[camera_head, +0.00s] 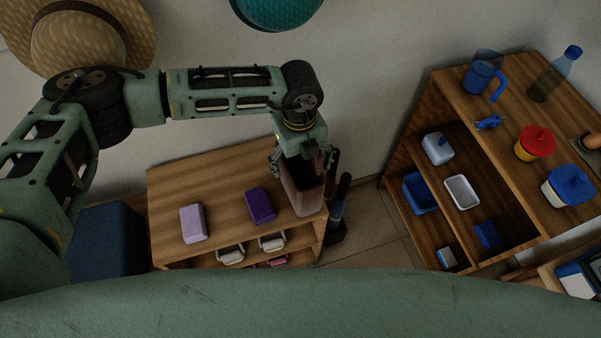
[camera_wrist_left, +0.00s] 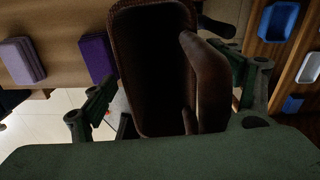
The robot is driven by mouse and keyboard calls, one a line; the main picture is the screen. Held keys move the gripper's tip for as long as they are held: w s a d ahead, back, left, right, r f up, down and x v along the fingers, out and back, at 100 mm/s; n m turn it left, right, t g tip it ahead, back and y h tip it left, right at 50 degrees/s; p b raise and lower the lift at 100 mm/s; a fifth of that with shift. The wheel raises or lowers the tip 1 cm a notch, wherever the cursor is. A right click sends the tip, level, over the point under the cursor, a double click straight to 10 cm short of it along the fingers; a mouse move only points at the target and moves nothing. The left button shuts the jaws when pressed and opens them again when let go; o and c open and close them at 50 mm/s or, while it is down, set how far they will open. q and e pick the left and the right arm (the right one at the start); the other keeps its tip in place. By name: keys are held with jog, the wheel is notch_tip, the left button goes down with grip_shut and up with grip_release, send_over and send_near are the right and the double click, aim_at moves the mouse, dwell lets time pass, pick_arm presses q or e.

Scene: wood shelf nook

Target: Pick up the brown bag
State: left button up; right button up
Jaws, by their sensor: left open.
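The brown bag (camera_head: 305,198) stands at the right end of the low shelf's top, partly hidden by my left gripper in the head view. In the left wrist view the bag (camera_wrist_left: 150,75) shows its dark open mouth, with a curved brown handle (camera_wrist_left: 208,85) on its right side. My left gripper (camera_head: 301,164) is open, directly above the bag. In the wrist view one finger is left of the bag and the other is right of its handle. Whether a finger touches the bag cannot be told. My right gripper is not in view.
A purple block (camera_head: 260,205) and a lilac block (camera_head: 193,223) lie left of the bag on the low shelf (camera_head: 222,185). Dark upright items (camera_head: 338,205) stand just right of it. A taller shelf (camera_head: 450,88) with a mug, bottle and containers stands at the right.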

pick_arm(q)
jog(key=c, duration=1.8)
jog(key=shift+o, duration=0.2)
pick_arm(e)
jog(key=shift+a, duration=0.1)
